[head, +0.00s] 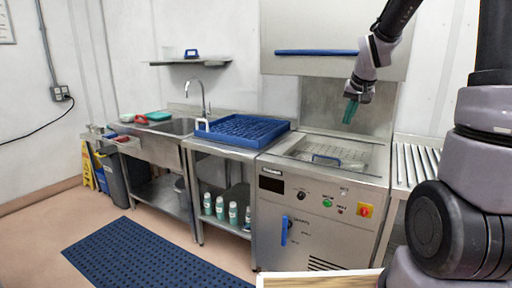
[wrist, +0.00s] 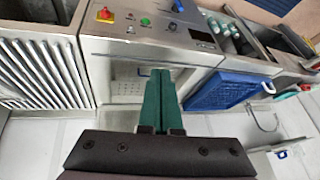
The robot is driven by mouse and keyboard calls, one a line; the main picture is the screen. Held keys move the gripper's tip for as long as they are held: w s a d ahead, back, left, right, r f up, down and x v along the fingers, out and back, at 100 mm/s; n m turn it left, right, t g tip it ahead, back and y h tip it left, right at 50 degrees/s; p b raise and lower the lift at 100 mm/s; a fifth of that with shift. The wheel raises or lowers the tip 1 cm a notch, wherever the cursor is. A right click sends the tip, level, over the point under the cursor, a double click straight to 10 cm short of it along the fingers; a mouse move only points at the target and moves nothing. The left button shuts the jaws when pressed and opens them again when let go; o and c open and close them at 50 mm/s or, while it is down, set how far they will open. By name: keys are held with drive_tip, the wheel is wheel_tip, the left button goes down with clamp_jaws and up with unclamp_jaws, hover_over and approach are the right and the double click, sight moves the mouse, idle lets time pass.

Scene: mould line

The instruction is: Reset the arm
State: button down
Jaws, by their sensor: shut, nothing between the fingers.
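My gripper (head: 350,110) has green fingers and hangs above the open basin of the washing machine (head: 315,215) in the head view. In the wrist view its two green fingers (wrist: 158,85) lie side by side, shut with nothing between them. The arm comes in from the upper right, in front of the machine's raised hood (head: 330,32). The fingers touch nothing that I can see.
A blue rack (head: 240,130) sits on the steel counter left of the machine. A sink (head: 180,126) with a tap stands further left. A roller conveyor (head: 415,166) adjoins the machine on the right. A blue mat (head: 150,256) lies on the floor.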

drive_tip(key=s+a+r, duration=0.1)
drive_tip(key=s+r, duration=0.2)
drive_tip(key=s, duration=0.5)
drive_tip(key=s+a+r+y, duration=0.1)
drive_tip(key=s+r, duration=0.3)
drive_tip(key=s, duration=0.5)
drive_tip(key=s+a+r+t, duration=0.1)
drive_tip(key=s+a+r, duration=0.2)
drive_tip(key=s, duration=0.5)
drive_tip(key=shift+s+r+y, duration=0.15)
drive_tip(key=shift+r+y, duration=0.15)
drive_tip(key=shift+y, duration=0.1)
